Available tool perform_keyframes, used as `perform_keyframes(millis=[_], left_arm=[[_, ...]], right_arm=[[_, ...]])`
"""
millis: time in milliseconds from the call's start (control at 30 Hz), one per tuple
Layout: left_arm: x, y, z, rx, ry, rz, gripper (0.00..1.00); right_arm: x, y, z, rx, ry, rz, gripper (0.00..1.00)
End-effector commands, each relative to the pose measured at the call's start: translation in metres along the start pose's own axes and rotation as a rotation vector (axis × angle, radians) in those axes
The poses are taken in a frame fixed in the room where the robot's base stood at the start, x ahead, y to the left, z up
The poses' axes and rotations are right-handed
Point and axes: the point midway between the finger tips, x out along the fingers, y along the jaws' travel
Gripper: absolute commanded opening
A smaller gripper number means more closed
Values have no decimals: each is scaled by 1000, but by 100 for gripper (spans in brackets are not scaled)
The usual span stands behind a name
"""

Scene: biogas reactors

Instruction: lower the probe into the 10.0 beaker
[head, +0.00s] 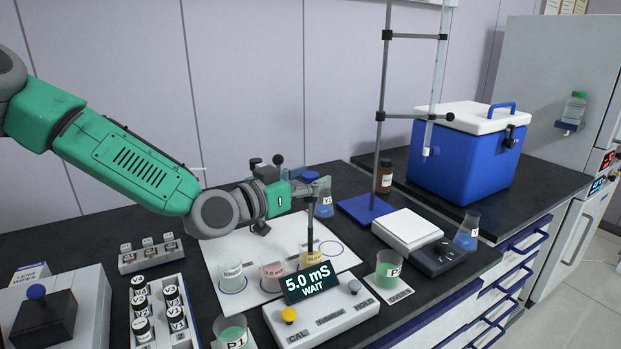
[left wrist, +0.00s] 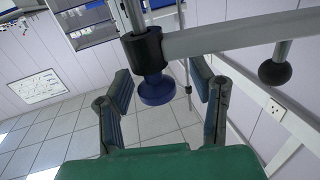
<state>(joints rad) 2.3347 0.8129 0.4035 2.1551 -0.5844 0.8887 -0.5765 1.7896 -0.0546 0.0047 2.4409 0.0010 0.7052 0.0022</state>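My left gripper (head: 301,188) is above the mat at the top of the dark, upright probe (head: 310,214). The probe's lower end reaches the yellow beaker (head: 313,252); its depth inside is unclear. In the left wrist view, the fingers of my left gripper (left wrist: 164,108) are spread around a dark blue round knob (left wrist: 154,91) below a black collar, with visible gaps on both sides. A pink beaker (head: 272,275) marked 2.0 and a pale beaker (head: 232,276) stand to the left. The yellow beaker's label is partly hidden and unreadable. My right gripper is out of view.
The meter display (head: 308,283) reads "5.0 mS WAIT" in front of the yellow beaker. A retort stand (head: 368,209), a balance (head: 407,230) and a green beaker (head: 388,268) are to the right. Vial racks (head: 158,312) are at left. The mat (head: 217,249) has bare room behind the beakers.

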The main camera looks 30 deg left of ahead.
Motion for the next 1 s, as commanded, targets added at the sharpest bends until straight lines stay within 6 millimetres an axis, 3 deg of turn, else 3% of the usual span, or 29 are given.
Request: perform_keyframes(millis=[267,600,700,1000], left_arm=[[-15,0,-2,0,3,0,50],[-88,-3,0,-6,5,-2,50],[-102,-4,0,-3,2,-2,50],[-118,-2,2,-1,-2,0,50]], right_arm=[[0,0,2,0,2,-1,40],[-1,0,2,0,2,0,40],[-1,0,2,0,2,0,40],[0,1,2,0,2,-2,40]])
